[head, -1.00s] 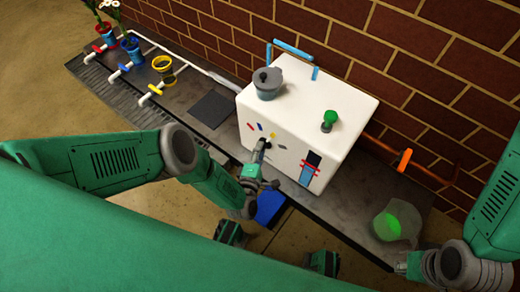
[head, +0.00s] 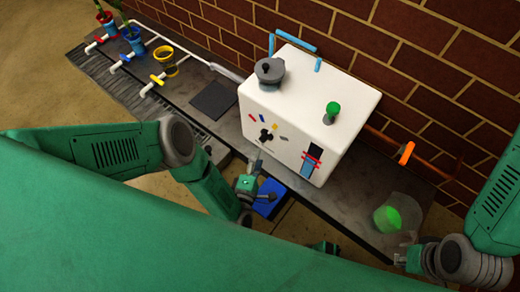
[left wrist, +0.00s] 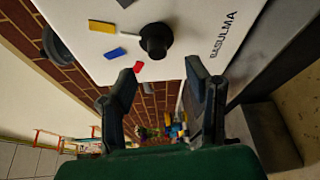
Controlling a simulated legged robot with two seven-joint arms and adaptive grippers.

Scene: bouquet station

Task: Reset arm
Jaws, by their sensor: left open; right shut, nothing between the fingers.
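My left gripper (head: 256,180) is open and empty in front of the white box-shaped machine (head: 345,122), below its black knob (head: 266,135). In the left wrist view, the two dark fingers of the left gripper (left wrist: 160,82) stand apart. The knob (left wrist: 156,41) shows beyond them, clear of both fingers, among coloured marks on the white face. My right gripper (head: 402,258) is shut and empty at the lower right, near the counter's front edge and a clear vessel with green contents (head: 388,219). Its fingers are small and partly hidden in the head view.
The dark counter (head: 212,99) runs along a brick wall. Red, blue and yellow pots (head: 165,64) stand at the far left by white pipes. A grey lidded pot (head: 270,71) and a green knob (head: 332,110) top the machine. A blue block (head: 268,197) lies beside the left gripper.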

